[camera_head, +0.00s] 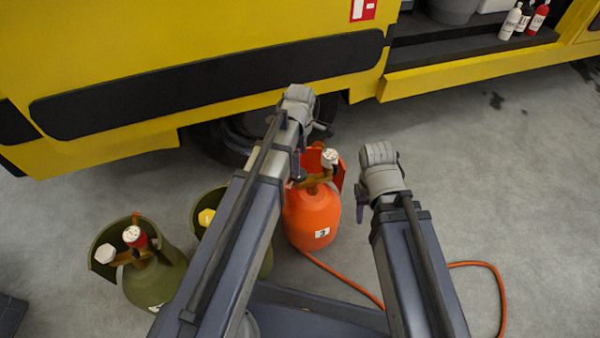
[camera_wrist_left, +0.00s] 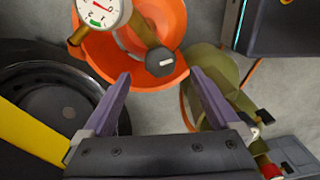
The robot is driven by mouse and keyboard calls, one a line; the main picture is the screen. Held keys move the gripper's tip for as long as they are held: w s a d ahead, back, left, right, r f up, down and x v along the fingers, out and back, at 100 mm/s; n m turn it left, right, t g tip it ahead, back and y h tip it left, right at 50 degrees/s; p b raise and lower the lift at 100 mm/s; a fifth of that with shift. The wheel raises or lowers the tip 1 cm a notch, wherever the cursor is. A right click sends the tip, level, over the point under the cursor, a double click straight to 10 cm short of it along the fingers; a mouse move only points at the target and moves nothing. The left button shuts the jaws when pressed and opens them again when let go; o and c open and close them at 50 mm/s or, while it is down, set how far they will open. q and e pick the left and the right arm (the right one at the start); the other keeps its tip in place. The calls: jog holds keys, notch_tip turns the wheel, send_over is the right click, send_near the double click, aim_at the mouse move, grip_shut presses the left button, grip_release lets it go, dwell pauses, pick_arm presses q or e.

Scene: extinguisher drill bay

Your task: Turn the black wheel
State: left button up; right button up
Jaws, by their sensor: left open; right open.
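The black wheel (camera_wrist_left: 160,62) is a small faceted knob on the brass valve of an orange cylinder (camera_head: 312,212). In the left wrist view it lies between and just beyond my left gripper's fingertips (camera_wrist_left: 160,76), which are spread with nothing between them; I cannot tell whether they touch it. A white pressure gauge (camera_wrist_left: 98,10) sits on the same valve. In the head view my left arm hides part of the valve, and I cannot make out the wheel clearly. My right gripper (camera_head: 361,205) is to the right of the orange cylinder, apart from it, small and mostly hidden.
Olive-green cylinders (camera_head: 152,280) stand to the left of the orange one. A yellow vehicle (camera_head: 200,30) with a dark tyre (camera_head: 230,138) is close behind. An orange hose (camera_head: 480,264) lies on the floor. Bottles (camera_head: 538,18) stand on the vehicle's ledge.

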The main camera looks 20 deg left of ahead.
pick_arm(q)
notch_tip(320, 180, down, 6)
jog(key=b, duration=0.5)
jog(key=shift+f, duration=0.15)
jog(key=shift+c, duration=0.2)
jog(key=c, duration=1.3)
